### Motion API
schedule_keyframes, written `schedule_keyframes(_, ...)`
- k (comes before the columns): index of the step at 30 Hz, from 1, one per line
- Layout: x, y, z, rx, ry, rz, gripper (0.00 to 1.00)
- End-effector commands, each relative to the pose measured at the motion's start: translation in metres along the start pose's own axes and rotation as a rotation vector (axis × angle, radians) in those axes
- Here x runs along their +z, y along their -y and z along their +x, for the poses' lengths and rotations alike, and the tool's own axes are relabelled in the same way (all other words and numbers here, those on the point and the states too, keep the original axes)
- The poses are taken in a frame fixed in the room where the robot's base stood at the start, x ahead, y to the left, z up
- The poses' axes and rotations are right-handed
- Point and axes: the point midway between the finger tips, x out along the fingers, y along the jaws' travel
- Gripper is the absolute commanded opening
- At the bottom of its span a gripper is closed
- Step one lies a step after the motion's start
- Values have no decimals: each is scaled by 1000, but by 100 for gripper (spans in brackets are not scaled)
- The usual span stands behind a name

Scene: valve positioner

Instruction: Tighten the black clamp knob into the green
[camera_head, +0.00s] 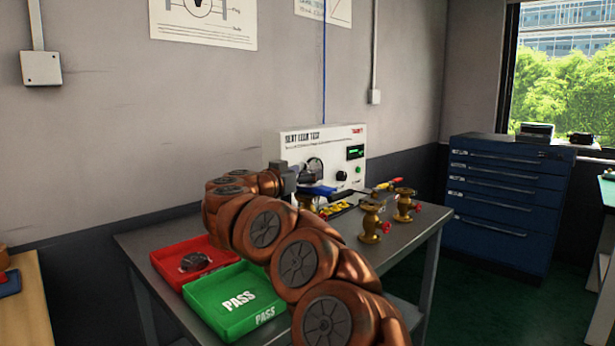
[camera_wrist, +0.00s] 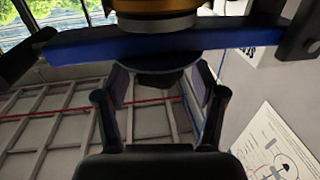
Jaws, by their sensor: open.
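In the head view my gripper (camera_head: 312,176) is at the front of the white seat leak test unit (camera_head: 300,145), beside a blue bar (camera_head: 320,190). In the wrist view my gripper (camera_wrist: 163,85) is open, its two dark fingers on either side of a dark round disc, seemingly the black clamp knob (camera_wrist: 158,62). The disc lies under a blue crossbar (camera_wrist: 90,45), with a grey ring and a gold body above. I cannot tell whether the fingers touch it. The unit has a small display with green (camera_head: 355,152); its reading is too small to read.
A red tray (camera_head: 165,258) holding a dark round part and a green PASS tray (camera_head: 205,312) stand on the bench at front left. Two brass valves with red handles (camera_head: 372,222) (camera_head: 404,204) stand at right. A blue drawer cabinet (camera_head: 500,195) is beyond.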

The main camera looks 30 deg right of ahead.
Motion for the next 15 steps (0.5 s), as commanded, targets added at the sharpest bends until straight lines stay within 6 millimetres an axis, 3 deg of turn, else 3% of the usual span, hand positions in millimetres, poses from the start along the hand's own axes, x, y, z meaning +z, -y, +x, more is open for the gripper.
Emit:
schedule_keyframes(5,0,-1,10,4,-2,-1,69)
schedule_keyframes(15,0,0,12,1,-1,-1,68)
